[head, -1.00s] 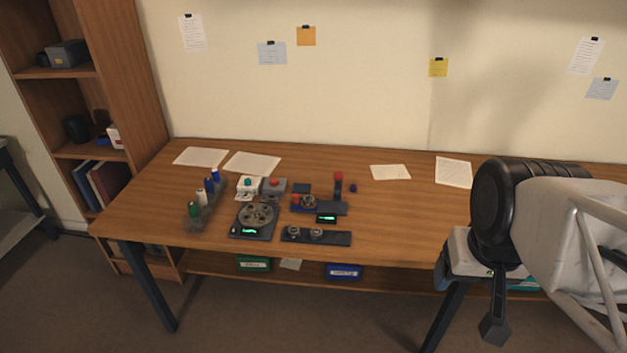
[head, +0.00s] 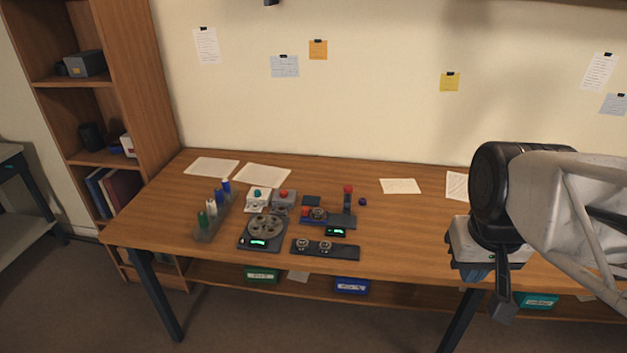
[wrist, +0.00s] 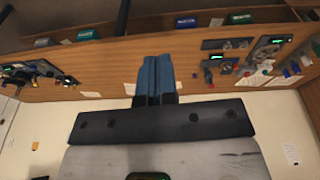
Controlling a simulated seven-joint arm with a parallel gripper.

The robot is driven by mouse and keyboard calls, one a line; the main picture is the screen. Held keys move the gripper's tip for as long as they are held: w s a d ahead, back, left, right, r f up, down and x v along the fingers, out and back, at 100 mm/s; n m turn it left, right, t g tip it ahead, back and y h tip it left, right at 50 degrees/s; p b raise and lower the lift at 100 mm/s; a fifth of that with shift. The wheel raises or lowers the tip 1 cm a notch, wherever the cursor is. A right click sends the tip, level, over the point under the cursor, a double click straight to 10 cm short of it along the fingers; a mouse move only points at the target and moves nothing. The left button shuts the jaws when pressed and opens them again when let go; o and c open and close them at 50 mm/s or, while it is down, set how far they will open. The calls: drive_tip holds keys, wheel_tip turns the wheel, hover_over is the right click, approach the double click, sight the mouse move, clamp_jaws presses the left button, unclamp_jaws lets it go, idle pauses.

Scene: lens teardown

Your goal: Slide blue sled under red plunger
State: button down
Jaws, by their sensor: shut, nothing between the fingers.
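The blue sled (head: 307,220) sits at the left part of a small dark press on the table, with a round metal lens part on or just above it. The red plunger (head: 348,190) tops an upright post at the right of the press, so the sled lies to its left. The press also shows small and upside down in the wrist view (wrist: 221,66). My gripper (head: 477,272) is well to the right of the press, near the table's front edge. In the wrist view its blue fingers (wrist: 155,77) are together and empty.
A rack of coloured bottles (head: 213,217) stands left. A small dark blue knob (head: 362,202) lies right of the post. Table between press and gripper is clear.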

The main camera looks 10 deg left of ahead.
sight(302, 216)
drive_tip(key=w+a+n+g, duration=0.15)
drive_tip(key=w+a, duration=0.35)
drive_tip(key=w, duration=0.5)
drive_tip(key=w+a+n+h, duration=0.1)
drive_tip(key=w+a+n, duration=0.3)
drive_tip(key=w, duration=0.6)
drive_tip(key=w+a+n+g, duration=0.1)
drive_tip(key=w+a+n, duration=0.1)
drive_tip(key=w+a, duration=0.7)
drive_tip(key=w+a+f+n+h, duration=0.1)
drive_tip(key=w+a+f+n, duration=0.2)
drive_tip(key=w+a+f, duration=0.7)
drive_tip(key=w+a+f+n+g+h, duration=0.1)
drive_tip(key=w+a+f+n, duration=0.3)
drive_tip(key=w+a+f, duration=0.5)
drive_tip(key=w+a+h, duration=0.1)
drive_tip(key=w+a, duration=0.1)
drive_tip(key=a, duration=0.5)
drive_tip(key=shift+w+a+f, duration=0.15)
drive_tip(key=shift+w+f, duration=0.25)
